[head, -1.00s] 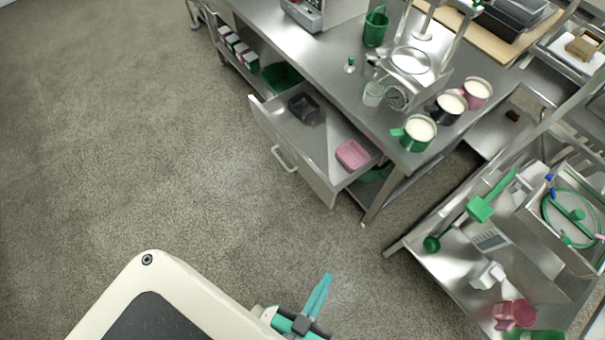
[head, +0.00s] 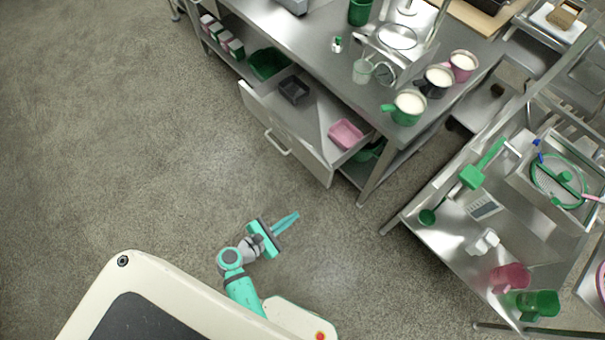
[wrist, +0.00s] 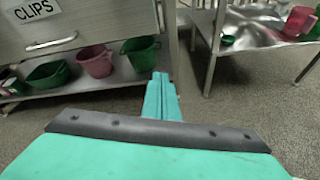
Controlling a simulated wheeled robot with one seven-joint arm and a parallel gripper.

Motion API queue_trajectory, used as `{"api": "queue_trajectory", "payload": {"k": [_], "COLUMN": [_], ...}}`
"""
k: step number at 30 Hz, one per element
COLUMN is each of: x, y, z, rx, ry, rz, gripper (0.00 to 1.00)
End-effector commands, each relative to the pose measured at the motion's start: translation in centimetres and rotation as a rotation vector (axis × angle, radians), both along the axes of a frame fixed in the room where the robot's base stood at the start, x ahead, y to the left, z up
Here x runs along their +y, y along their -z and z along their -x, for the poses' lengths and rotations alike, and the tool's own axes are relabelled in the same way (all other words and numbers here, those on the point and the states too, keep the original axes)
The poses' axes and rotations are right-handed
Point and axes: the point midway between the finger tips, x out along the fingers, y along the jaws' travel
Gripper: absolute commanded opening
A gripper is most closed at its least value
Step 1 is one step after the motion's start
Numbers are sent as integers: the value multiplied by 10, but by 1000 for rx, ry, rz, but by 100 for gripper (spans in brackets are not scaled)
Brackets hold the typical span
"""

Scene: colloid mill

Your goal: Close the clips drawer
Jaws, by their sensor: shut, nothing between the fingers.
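The clips drawer (head: 285,143) is pulled out from under the steel bench, its front facing the open floor with a bar handle (head: 277,144). It holds a dark grey tray (head: 293,89) and a pink tray (head: 345,134). In the wrist view the drawer front (wrist: 95,22) fills the upper left, with a "CLIPS" label (wrist: 35,9) and the handle (wrist: 50,43). My gripper (head: 297,214) is shut and empty, over the floor in front of the drawer and apart from it. Its closed teal fingers (wrist: 162,98) show in the wrist view, to the right of the handle.
The steel bench (head: 310,45) carries green, black and pink mugs. A lower shelf (wrist: 110,78) holds green and pink bins. A second steel table (head: 440,235) with utensils and cups stands at the right. The floor (head: 130,130) on the left is clear.

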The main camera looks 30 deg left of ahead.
Motion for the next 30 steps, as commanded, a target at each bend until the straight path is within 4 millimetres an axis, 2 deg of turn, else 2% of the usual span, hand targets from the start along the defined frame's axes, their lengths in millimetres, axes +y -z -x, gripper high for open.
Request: {"api": "queue_trajectory", "payload": {"k": [1, 3, 6, 9, 14, 17, 30], "x": [14, 28, 44, 54, 58, 54, 24], "y": [-15, -36, -61, -77, -85, -84, -84], "z": [-10, -18, -23, -23, -26, -35, -109], "rx": [-46, -102, -171, -216, -237, -237, -237], "ry": [-20, -33, -34, -32, -31, -32, -32], "rz": [87, 205, 325, 393, 427, 425, 422], "gripper": [0, 0, 0, 0, 0, 0, 0]}}
